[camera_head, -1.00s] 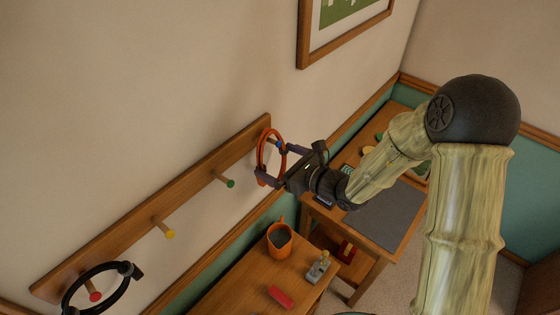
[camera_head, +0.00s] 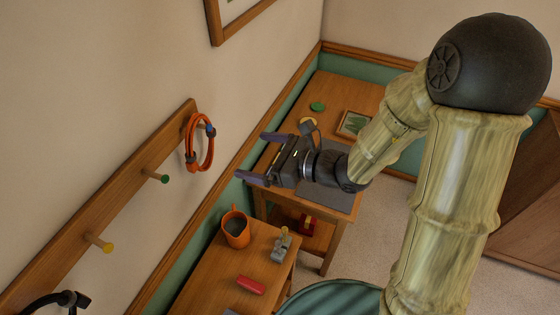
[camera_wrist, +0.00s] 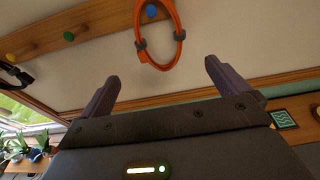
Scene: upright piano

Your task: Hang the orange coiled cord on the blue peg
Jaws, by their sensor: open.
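The orange coiled cord (camera_head: 190,152) hangs as an upright loop at the far end of the wooden peg rail. In the wrist view the cord (camera_wrist: 141,50) surrounds the blue peg (camera_wrist: 152,11), whose round end shows inside the loop. The top of the loop is cut off there, so its contact with the peg is hidden. My gripper (camera_head: 253,157) is open and empty, apart from the cord and to its right. In the wrist view my gripper's fingers (camera_wrist: 161,72) are spread below the loop with nothing between them.
The rail (camera_head: 120,195) also has a green peg (camera_head: 164,178) and a yellow peg (camera_head: 106,246). A black coil (camera_head: 62,300) shows at lower left. An orange mug (camera_head: 236,229), a red block (camera_head: 251,285) and a grey item (camera_head: 281,247) stand on the cabinet below.

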